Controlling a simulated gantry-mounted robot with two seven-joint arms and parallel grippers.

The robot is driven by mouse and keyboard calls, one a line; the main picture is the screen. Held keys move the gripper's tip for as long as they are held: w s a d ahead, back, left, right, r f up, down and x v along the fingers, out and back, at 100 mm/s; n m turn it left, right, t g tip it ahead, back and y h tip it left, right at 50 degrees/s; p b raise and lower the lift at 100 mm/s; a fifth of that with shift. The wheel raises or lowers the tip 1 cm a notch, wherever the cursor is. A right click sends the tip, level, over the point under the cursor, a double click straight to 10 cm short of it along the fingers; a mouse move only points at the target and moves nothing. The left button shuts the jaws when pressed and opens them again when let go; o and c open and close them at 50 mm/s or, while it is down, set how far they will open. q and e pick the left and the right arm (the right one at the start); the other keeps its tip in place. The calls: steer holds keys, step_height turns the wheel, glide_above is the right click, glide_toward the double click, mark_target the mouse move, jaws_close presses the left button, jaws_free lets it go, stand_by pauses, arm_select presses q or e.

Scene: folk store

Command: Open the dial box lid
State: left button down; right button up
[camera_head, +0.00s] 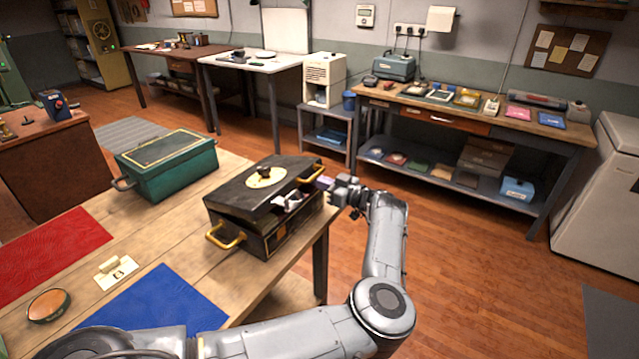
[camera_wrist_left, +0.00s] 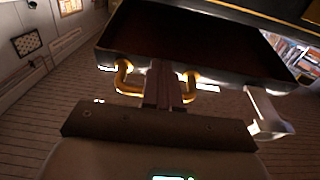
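The dial box (camera_head: 268,230) is black with yellow handles and stands at the right end of the wooden table. Its lid (camera_head: 245,192) carries a round cream dial with a dark knob and sits tilted, with a gap below it on the near right side. Pale shapes show in the gap, unclear. My left gripper (camera_head: 328,183) is at the box's right end, beside the handle. In the left wrist view its fingers (camera_wrist_left: 165,82) look shut together, in front of the yellow handle (camera_wrist_left: 125,80) and reaching the rim; the dark interior shows beyond. My right gripper is not identifiable.
A green box (camera_head: 168,168) stands left of the dial box. Red (camera_head: 50,255) and blue (camera_head: 155,300) mats, a small card (camera_head: 115,272) and a round item (camera_head: 48,306) lie on the table. A loaded workbench (camera_head: 480,115) stands behind; the floor between is clear.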

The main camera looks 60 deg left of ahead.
arm_select(q)
steer(key=shift+r, duration=0.1)
steer(key=shift+s+a+r+p, duration=0.1)
steer(key=shift+a+r+p, duration=0.05)
steer(key=shift+r+p, duration=0.35)
steer(key=shift+s+a+r+p, duration=0.1)
steer(key=shift+r+p, duration=0.25)
steer(key=shift+r, duration=0.45)
steer(key=shift+s+a+r+p, duration=0.1)
steer(key=shift+a+r+p, duration=0.15)
steer(key=shift+r+p, duration=0.3)
steer(key=shift+s+a+r+p, duration=0.1)
steer(key=shift+a+r+p, duration=0.1)
steer(key=shift+r+p, duration=0.3)
steer(key=shift+r, duration=0.15)
